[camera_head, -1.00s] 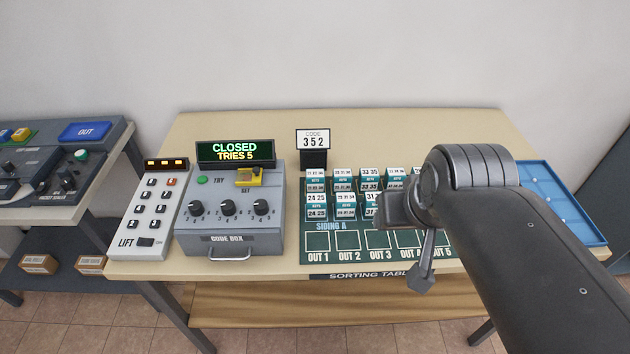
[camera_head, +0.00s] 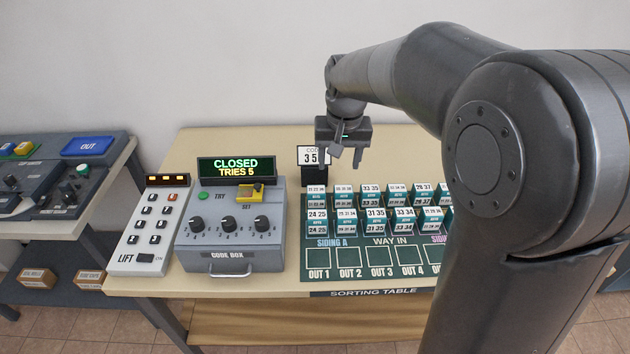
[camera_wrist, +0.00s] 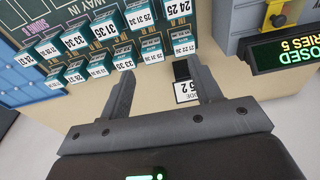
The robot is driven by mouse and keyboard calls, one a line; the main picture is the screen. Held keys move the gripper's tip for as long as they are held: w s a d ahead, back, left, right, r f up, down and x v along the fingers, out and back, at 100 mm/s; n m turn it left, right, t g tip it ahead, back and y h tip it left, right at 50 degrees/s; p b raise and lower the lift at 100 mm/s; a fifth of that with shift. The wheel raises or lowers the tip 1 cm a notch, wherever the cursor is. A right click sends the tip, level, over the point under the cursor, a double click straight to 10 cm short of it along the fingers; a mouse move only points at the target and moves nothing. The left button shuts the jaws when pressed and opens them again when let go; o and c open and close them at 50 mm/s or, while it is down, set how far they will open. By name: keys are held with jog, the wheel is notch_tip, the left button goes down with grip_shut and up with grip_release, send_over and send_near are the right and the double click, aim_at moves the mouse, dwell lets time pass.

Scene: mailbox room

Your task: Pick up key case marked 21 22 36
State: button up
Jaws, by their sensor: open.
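Small teal key cases with white number labels stand in two rows on the green sorting board (camera_head: 320,272). The case at the left end of the back row (camera_head: 316,189) seems to be the one marked 21 22 36; its small print is hard to read. In the wrist view, turned upside down, that case (camera_wrist: 183,47) shows near the right fingertip. My gripper (camera_head: 346,157) is open and empty, above the table's back part, behind and above the back row and just right of the code sign.
The code sign (camera_head: 313,155), partly covered by my gripper, stands behind the back row. Neighbouring cases (camera_head: 343,192) sit close beside it. The grey code box (camera_head: 228,237) and lift keypad (camera_head: 148,228) are to the left.

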jog(key=g, duration=0.2)
send_over(316, 190)
notch_tip(316, 190, down, 9)
jog(key=shift+w+a+r, duration=0.1)
jog(key=shift+w+a, duration=0.05)
notch_tip(316, 190, down, 5)
jog(key=shift+f, duration=0.15)
notch_tip(316, 190, down, 6)
jog(key=shift+r, duration=0.2)
jog(key=c, duration=0.8)
